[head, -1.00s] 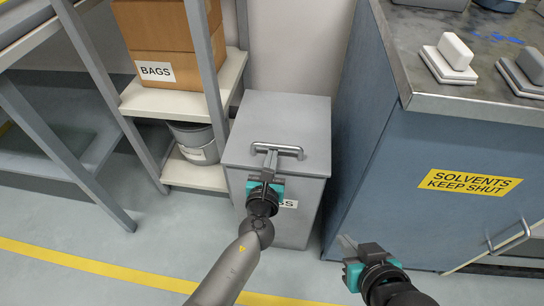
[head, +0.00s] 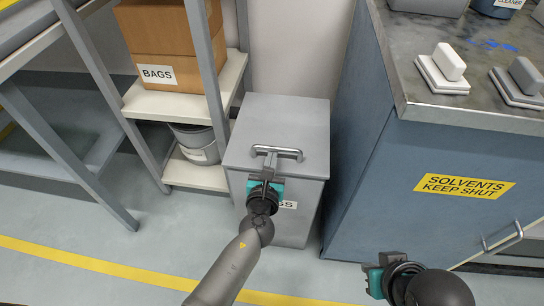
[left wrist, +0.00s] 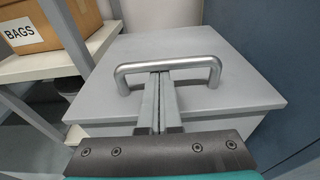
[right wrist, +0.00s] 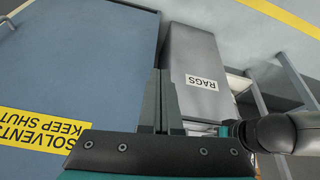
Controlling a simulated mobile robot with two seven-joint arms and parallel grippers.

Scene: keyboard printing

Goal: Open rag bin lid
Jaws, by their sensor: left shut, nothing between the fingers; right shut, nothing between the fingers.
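The grey rag bin (head: 262,205) stands on the floor between the shelf and the blue cabinet. Its flat lid (head: 275,120) is down, with a metal bar handle (head: 277,152) on top. The handle also shows in the left wrist view (left wrist: 195,63). My left gripper (head: 270,160) is shut and empty, reaching over the lid's front edge. In the left wrist view its fingertips (left wrist: 160,75) meet the handle bar near its middle; I cannot tell whether they touch it or pass under it. My right gripper (right wrist: 160,75) is shut and empty, in front of the cabinet.
The blue cabinet (head: 390,170) with a solvents label stands close to the bin's right. A shelf (head: 205,172) holding a BAGS box (head: 175,45) and a grey bucket (head: 196,142) stands at its left. Clear floor (head: 110,235) with a yellow line lies in front.

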